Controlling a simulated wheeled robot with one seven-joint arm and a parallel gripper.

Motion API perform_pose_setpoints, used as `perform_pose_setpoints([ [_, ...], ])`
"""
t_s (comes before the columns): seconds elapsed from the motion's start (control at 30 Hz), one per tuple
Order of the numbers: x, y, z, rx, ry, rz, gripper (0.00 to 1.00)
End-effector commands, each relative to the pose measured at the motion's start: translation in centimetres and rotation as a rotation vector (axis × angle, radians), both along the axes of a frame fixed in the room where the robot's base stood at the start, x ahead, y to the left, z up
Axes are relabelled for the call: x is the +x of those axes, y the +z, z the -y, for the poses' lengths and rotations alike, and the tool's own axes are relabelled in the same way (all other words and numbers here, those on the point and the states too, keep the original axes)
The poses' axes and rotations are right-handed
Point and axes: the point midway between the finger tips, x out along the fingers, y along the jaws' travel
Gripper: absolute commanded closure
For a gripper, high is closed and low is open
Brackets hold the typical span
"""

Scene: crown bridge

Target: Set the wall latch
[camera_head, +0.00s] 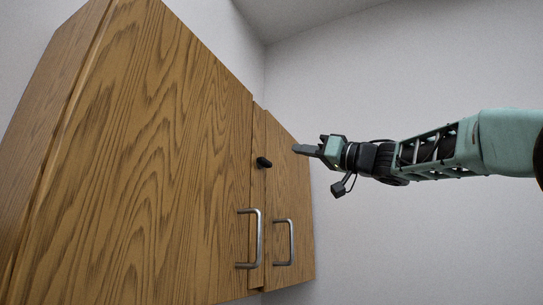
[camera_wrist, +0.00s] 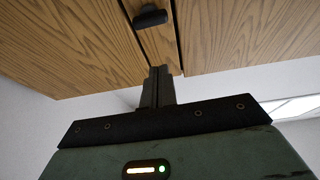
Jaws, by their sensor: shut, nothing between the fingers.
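A small black latch (camera_head: 263,162) sits on the wooden cabinet front, at the narrow strip between the two doors and above the handles. In the wrist view the latch (camera_wrist: 150,17) shows at the top, beyond my fingertips. My gripper (camera_head: 298,149) is to the right of the latch in the head view, in front of the right door, its fingers pointing left. In the wrist view its fingers (camera_wrist: 158,72) are together with nothing between them. The gripper appears apart from the latch and the cabinet. The fingers hide part of the strip in the wrist view.
The wooden wall cabinet has a large left door (camera_head: 150,150) and a right door (camera_head: 287,190). Silver bar handles stick out from the left door (camera_head: 258,238) and the right door (camera_head: 291,242). Plain wall (camera_head: 420,240) and open space lie to the right.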

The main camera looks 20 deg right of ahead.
Motion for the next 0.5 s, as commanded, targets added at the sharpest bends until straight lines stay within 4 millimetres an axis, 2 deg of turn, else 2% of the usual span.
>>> perform_pose_setpoints([
  [0.13, -1.13, 1.08, 0.17, -0.038, 0.035, 0.000, 1.00],
  [0.5, -1.10, 1.19, -0.01, -0.039, 0.039, -0.002, 1.00],
])
